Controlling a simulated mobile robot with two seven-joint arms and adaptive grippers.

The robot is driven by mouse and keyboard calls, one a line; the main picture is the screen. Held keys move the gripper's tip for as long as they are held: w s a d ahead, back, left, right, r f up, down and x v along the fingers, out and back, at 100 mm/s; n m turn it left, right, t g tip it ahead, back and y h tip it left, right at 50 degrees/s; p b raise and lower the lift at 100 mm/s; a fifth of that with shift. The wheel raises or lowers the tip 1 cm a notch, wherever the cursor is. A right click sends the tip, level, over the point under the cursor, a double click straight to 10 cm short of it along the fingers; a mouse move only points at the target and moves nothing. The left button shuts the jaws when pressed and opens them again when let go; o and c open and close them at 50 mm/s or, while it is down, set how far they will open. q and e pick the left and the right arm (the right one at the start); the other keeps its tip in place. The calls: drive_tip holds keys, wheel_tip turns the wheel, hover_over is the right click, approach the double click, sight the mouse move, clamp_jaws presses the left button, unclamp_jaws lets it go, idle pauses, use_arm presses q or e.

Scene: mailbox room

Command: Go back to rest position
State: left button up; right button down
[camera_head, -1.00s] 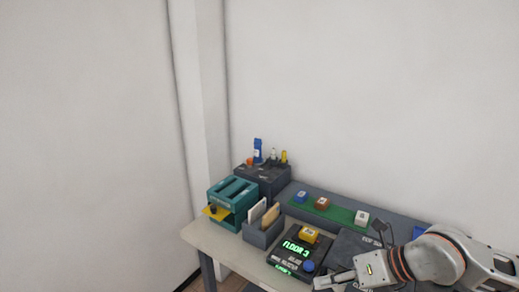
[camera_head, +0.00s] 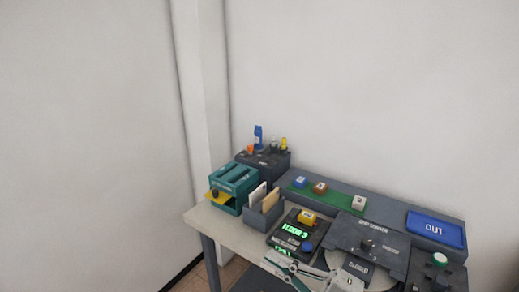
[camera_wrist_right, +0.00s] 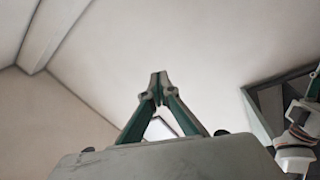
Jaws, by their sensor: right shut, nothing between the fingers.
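My right gripper (camera_head: 280,263) is at the bottom edge of the head view, in front of the desk's electronic panel. In the right wrist view its green fingers (camera_wrist_right: 158,88) point up and meet at the tips, with nothing between them. The wall and ceiling lie behind them. My left gripper does not show in the head view.
The desk (camera_head: 228,230) holds a teal box (camera_head: 235,180), an envelope holder (camera_head: 263,217), a lit panel (camera_head: 290,240), a green strip with blocks (camera_head: 331,197), a dark cover (camera_head: 368,240) and a blue OUT tray (camera_head: 436,228). Bare wall and floor are at left.

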drive_tip(key=d+f+m+t+h, duration=0.2)
drive_tip(key=d+f+m+h, duration=0.35)
drive_tip(key=f+m, duration=0.3)
drive_tip(key=d+f+m+t+h, duration=0.2)
drive_tip(key=d+f+m+h, duration=0.4)
drive_tip(key=f, duration=0.3)
drive_tip(key=s+d+f+m+g+h, duration=0.1)
drive_tip(key=s+d+f+m+g, duration=0.1)
drive_tip(key=s+f, duration=0.3)
drive_tip(key=s+d+f+m+g+h, duration=0.2)
drive_tip(key=s+f, duration=0.4)
drive_tip(key=f, duration=0.4)
drive_tip(key=shift+s+d+f+m, duration=0.2)
drive_tip(key=shift+d+m, duration=0.3)
drive_tip(key=shift+m, duration=0.65)
drive_tip(key=shift+w+d, duration=0.1)
